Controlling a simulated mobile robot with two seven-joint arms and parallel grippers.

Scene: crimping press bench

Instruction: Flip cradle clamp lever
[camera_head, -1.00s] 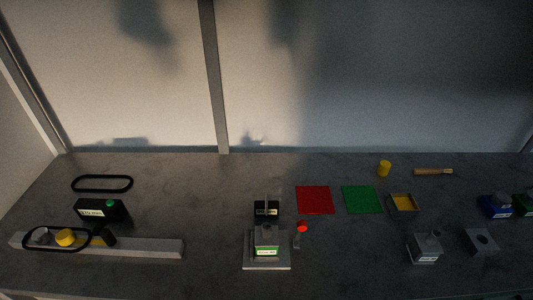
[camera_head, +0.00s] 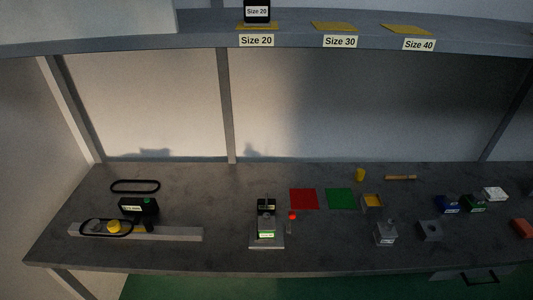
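In the head view a small grey press-like fixture (camera_head: 267,229) with a green-white label stands on a light base plate (camera_head: 267,247) near the bench middle. A dark block with a thin upright post (camera_head: 267,203) stands at its back. A short lever with a red knob (camera_head: 292,216) stands upright just right of the fixture. I cannot tell for sure which part is the cradle clamp lever. Neither of my grippers is in view.
A belt-and-pulley rail (camera_head: 170,233) lies left. A red mat (camera_head: 304,199), a green mat (camera_head: 341,199) and a yellow-lined tray (camera_head: 372,203) lie right of centre. A grey block (camera_head: 386,234) and blue box (camera_head: 447,204) stand farther right. A labelled shelf (camera_head: 300,38) hangs above.

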